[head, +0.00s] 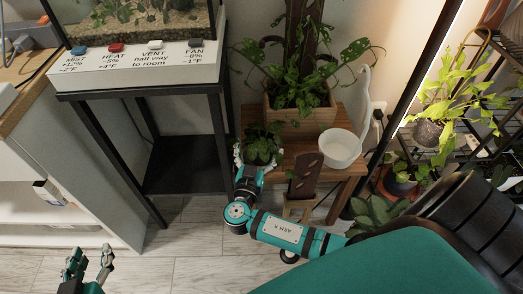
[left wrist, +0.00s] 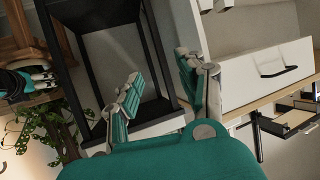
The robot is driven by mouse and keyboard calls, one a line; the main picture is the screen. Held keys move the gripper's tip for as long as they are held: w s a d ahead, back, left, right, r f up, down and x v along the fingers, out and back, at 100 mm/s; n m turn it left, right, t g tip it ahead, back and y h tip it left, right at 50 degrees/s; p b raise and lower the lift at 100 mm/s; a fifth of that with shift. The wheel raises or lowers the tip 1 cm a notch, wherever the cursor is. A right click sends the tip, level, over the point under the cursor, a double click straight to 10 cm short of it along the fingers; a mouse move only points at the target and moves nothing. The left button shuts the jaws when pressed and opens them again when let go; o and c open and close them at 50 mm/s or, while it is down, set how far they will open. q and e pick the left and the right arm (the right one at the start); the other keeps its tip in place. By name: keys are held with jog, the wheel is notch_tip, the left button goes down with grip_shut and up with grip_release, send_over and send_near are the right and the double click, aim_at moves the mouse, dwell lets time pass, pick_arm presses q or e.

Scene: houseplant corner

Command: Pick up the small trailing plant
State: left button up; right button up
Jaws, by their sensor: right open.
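The small trailing plant (head: 263,143) stands at the left front of the wooden stand in the head view, a bushy tuft of dark green leaves. Its pot is mostly hidden by leaves and gripper. My right gripper (head: 257,160) is open, with its pale fingers on either side of the plant's lower part; I cannot tell whether they touch it. My left gripper (head: 86,260) is open and empty at the lower left, above the floor and well away from the plant. Its spread fingers also show in the left wrist view (left wrist: 162,82).
A large plant in a wooden planter (head: 300,110) stands just behind. A white watering can (head: 341,149) is to the right on the wooden stand (head: 352,172). A black-framed table (head: 215,100) with a terrarium is on the left. Plant shelves crowd the right. Floor at lower left is clear.

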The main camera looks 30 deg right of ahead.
aim_at(265, 133)
jog(key=x, duration=0.3)
jog(key=shift+w+d+f, duration=0.1)
jog(key=shift+d, duration=0.1)
jog(key=c, duration=1.1)
